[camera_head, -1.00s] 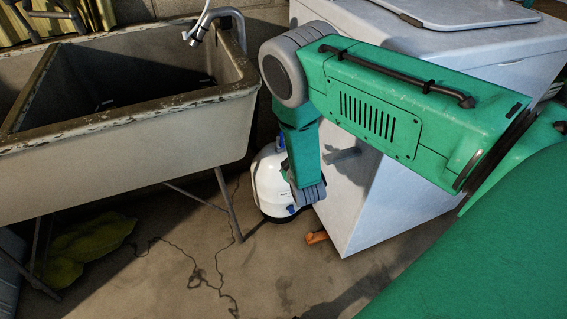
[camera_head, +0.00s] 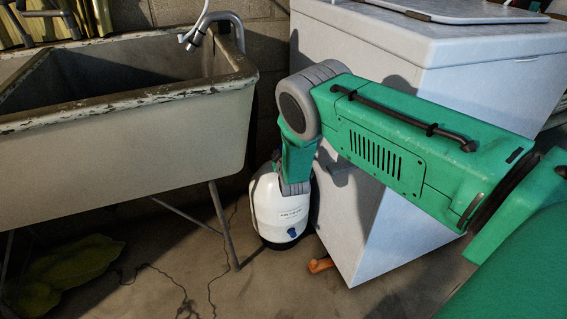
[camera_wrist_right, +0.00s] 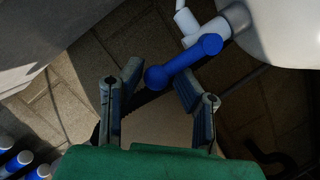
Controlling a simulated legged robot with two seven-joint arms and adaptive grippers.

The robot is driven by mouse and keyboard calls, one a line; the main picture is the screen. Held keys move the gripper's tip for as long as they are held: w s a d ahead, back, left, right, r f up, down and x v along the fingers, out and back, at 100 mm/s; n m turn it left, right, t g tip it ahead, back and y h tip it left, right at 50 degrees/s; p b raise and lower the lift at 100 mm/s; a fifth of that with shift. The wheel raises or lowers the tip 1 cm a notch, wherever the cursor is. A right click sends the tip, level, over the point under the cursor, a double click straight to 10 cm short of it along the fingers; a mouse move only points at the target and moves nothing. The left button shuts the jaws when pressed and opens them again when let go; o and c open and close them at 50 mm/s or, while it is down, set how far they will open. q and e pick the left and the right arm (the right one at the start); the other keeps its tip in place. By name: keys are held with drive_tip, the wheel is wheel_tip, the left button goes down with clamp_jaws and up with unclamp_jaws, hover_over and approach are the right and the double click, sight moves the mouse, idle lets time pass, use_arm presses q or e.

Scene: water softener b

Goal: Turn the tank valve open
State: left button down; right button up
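The white tank (camera_head: 280,212) stands on the floor between the sink and the white chest in the head view. My right arm reaches down over its top and hides the valve there. In the right wrist view, the blue valve handle (camera_wrist_right: 187,61) sits on a white fitting (camera_wrist_right: 228,22) beside the tank's white body (camera_wrist_right: 285,25). My right gripper (camera_wrist_right: 158,82) is open. The handle's rounded near end lies in the gap between its fingertips, and the far end extends past the right finger. I cannot tell whether either finger touches it. My left gripper is in neither view.
The worn sink (camera_head: 130,145) on thin metal legs stands left of the tank. The white chest (camera_head: 385,215) stands close on its right. An orange object (camera_head: 320,265) lies at the chest's foot. Blue-and-white cylinders (camera_wrist_right: 18,162) show at the wrist view's lower left.

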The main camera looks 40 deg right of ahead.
drive_tip(key=shift+s+d, duration=0.1)
drive_tip(key=shift+d, duration=0.05)
drive_tip(key=shift+c, duration=0.7)
drive_tip(key=shift+a+f, duration=0.2)
drive_tip(key=shift+a, duration=0.6)
drive_tip(key=shift+c, duration=0.7)
drive_tip(key=shift+a, duration=0.1)
drive_tip(key=shift+a+f+b, duration=0.45)
drive_tip(key=shift+a+b, duration=0.15)
drive_tip(key=shift+a, duration=0.15)
drive_tip(key=shift+c, duration=0.2)
drive_tip(key=shift+w, duration=0.2)
